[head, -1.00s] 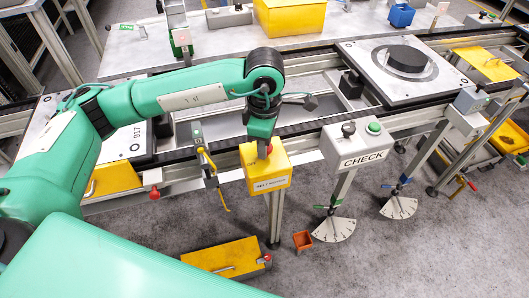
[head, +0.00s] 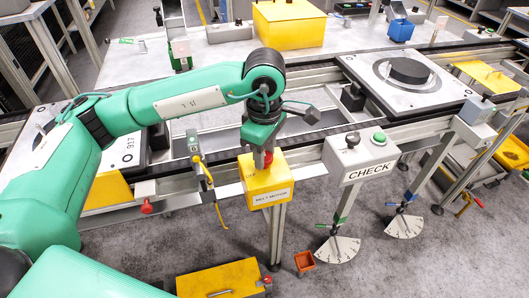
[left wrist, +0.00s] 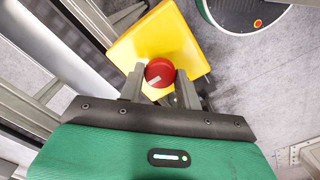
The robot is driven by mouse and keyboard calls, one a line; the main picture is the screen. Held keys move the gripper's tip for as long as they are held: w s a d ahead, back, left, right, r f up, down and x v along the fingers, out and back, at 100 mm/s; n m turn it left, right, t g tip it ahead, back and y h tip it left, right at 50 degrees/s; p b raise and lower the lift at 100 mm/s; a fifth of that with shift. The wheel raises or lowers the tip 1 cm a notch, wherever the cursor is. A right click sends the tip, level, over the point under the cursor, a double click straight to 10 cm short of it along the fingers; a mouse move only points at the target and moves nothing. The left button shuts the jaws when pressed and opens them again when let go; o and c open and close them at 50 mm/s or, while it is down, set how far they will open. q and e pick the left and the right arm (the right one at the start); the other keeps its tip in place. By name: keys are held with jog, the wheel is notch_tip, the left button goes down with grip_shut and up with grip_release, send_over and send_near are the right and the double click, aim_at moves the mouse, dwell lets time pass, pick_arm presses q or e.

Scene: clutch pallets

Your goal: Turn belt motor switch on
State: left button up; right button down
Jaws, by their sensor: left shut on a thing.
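The belt motor switch is a red round knob (left wrist: 160,72) on a yellow box (head: 265,183) labelled BELT MOTOR. The box stands on a grey post in front of the conveyor rail. My left gripper (head: 266,158) reaches down onto the knob from above. In the left wrist view, its two fingers (left wrist: 160,88) sit on either side of the knob, shut on it. A pale mark shows on the knob's top. Its on and off markings cannot be read. My right gripper is not in view.
A grey CHECK box (head: 361,158) with a black knob and green button stands right of the yellow box. A yellow lever (head: 203,170) hangs to the left.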

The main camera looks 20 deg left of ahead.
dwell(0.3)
pick_arm(q)
jog(key=o, duration=1)
jog(key=shift+r, duration=0.1)
jog(key=shift+r, duration=0.3)
notch_tip(320, 180, up, 13)
jog(key=shift+b, duration=0.4)
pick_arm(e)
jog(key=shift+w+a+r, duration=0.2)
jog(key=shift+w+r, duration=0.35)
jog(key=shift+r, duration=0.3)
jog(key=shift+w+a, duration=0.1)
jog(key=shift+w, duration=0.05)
